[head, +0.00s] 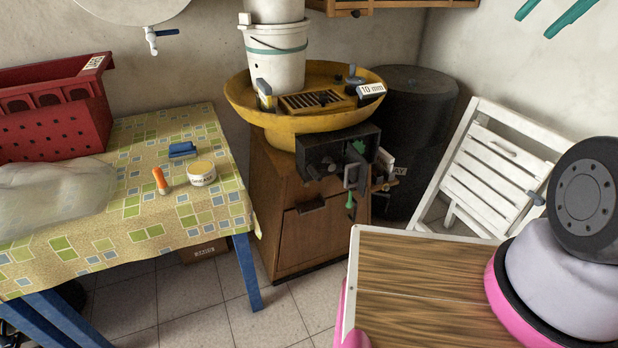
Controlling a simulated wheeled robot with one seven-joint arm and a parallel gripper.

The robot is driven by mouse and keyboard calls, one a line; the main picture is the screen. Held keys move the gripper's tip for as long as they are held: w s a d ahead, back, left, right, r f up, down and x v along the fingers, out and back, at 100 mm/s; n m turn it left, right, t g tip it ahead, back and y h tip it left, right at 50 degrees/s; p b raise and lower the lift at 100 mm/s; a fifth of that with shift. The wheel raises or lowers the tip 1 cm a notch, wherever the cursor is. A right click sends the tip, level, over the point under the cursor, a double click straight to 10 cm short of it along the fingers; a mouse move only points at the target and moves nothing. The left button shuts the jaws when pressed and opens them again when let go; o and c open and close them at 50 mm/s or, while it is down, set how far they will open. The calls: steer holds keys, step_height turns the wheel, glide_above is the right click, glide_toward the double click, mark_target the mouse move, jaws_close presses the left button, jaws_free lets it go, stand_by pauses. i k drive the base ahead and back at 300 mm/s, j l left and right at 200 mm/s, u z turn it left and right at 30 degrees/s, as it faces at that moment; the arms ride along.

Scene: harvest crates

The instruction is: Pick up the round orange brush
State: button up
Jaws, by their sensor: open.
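A small orange object with a darker, greyish lower end (161,181) is on the patterned tablecloth of the table (110,239) at the left. It looks like the round orange brush, but it is too small to make out bristles. It is just left of a white tub with a yellow top (202,176), with a small gap between them. A blue brush-like block (182,150) lies behind them. My arm shows at the right edge, in pink, grey and black. My gripper is not in view.
A red crate (55,130) and a clear plastic bag (45,200) take up the table's left side. A wooden cabinet (310,235) with a yellow basin (250,105) and white bucket (276,60) stands right of the table. A folded white chair (490,170) leans farther right.

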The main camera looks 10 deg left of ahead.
mark_target(164, 188)
steer(key=u, duration=1.8)
